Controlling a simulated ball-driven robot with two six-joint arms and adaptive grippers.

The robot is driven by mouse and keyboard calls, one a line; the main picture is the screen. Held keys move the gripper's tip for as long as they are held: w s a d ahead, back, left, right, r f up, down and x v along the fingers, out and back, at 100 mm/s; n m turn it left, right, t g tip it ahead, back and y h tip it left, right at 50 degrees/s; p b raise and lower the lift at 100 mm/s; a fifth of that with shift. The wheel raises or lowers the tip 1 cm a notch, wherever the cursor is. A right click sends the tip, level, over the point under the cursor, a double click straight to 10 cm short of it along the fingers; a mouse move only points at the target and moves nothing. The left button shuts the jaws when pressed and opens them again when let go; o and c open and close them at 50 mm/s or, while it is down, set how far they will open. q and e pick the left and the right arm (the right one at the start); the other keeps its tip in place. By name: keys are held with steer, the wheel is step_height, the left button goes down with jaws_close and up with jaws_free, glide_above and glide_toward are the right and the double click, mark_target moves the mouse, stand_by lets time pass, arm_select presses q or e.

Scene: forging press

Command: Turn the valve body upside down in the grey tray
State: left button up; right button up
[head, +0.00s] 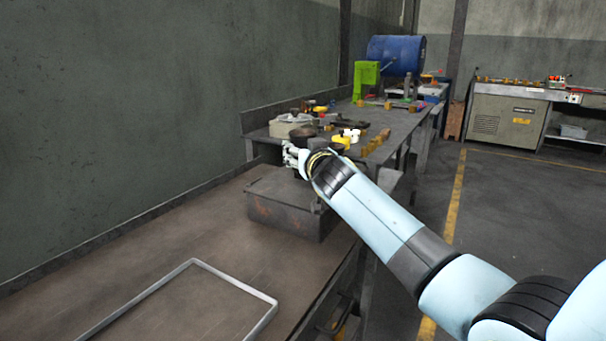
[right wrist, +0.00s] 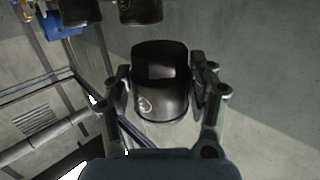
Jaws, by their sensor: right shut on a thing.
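In the right wrist view, my right gripper (right wrist: 160,88) is shut on the valve body (right wrist: 160,103), a dark metal, cup-like cylinder with a hollow facing the top of the picture and a small round mark on its side. One finger presses on each side of it. In the head view the right gripper (head: 293,155) is above a dark box on the bench; the held part is hard to make out there. The grey tray (head: 235,281), a thin light-grey rectangular rim, lies on the near bench and is cut off by the lower edge. My left gripper is not in view.
The dark rusty box (head: 285,212) stands on the near bench (head: 130,265) behind the tray. Two more dark cylinders show at the top of the right wrist view (right wrist: 140,10). A cluttered far bench (head: 400,122) carries a blue drum (head: 397,53). The tray's visible inside is empty.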

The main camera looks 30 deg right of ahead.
mark_target(310, 278)
stand_by(0.3)
